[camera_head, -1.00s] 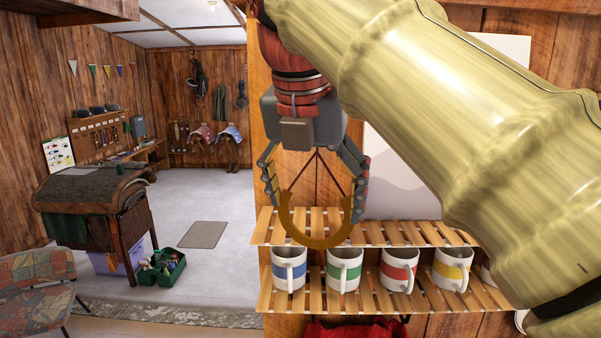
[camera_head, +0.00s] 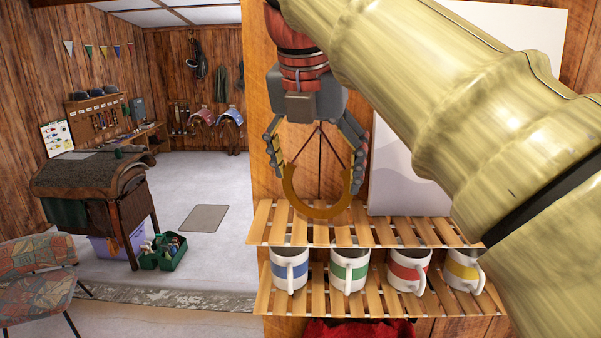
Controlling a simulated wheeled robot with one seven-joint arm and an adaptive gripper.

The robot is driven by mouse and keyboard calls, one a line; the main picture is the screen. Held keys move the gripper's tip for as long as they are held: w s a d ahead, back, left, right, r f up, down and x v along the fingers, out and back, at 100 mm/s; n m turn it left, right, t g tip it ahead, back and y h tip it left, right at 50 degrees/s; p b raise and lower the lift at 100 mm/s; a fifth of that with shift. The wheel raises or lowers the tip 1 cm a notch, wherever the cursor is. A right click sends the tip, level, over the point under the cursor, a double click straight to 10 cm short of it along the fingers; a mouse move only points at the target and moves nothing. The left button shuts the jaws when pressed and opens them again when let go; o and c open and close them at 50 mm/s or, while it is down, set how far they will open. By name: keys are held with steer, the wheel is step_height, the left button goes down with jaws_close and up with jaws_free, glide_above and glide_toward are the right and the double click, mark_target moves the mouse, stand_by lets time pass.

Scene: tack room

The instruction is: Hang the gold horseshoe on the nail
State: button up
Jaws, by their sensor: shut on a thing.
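The gold horseshoe (camera_head: 318,211) is a U shape with its curve downward and its two ends upward. My gripper (camera_head: 317,168) points down with its fingers spread wide, one finger at each arm of the horseshoe, holding it. The horseshoe hangs in front of the wooden wall, just above or in front of the upper slatted shelf; its exact distance from the wall I cannot tell. I cannot make out the nail. My arm covers the upper right of the view.
A slatted rack (camera_head: 375,232) is below, with mugs, including a blue-banded mug (camera_head: 289,270) and a green-banded mug (camera_head: 348,271), on its lower shelf. A white board (camera_head: 402,190) is on the wall at right. Open floor (camera_head: 190,185) lies at left.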

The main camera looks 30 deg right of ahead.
steer(key=shift+w+d+f, duration=0.2)
steer(key=shift+w+d, duration=0.35)
steer(key=shift+w, duration=0.3)
steer(key=shift+w+d+f, duration=0.15)
steer(key=shift+w+d, duration=0.45)
steer(key=shift+w, duration=0.2)
steer(key=shift+w+d+f, duration=0.2)
steer(key=shift+w+d, duration=0.35)
steer(key=shift+w, duration=0.3)
steer(key=o, duration=1.5)
steer(key=shift+c, duration=0.2)
steer(key=v, duration=0.7)
steer(key=shift+r, duration=0.2)
